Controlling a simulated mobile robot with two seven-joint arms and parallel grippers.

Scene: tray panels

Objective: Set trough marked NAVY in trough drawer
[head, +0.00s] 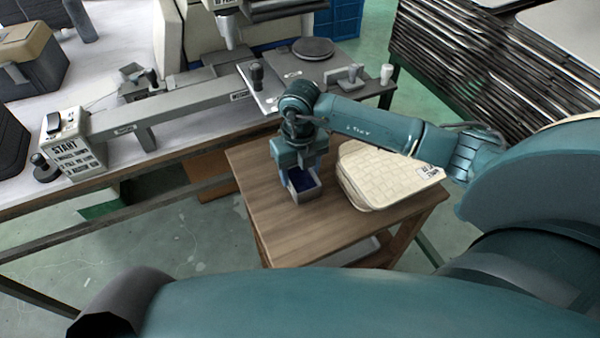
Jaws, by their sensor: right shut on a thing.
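A small grey trough (305,196) with a dark blue inside is at the left part of the small wooden table. My right gripper (300,178) points down and is shut on this trough from above. The gripper hides the trough's back part. I cannot tell if the trough rests on the wood or hangs just above it. I can read no NAVY marking on it. I cannot make out which part of the scene is the trough drawer. My left gripper does not show.
A stack of cream woven panels (380,170) with a label lies right of the trough on the wooden table (285,228). A long workbench with a grey rail (185,106), a START box (72,145) and a machine stands behind. Stacked dark trays (465,65) stand at the back right.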

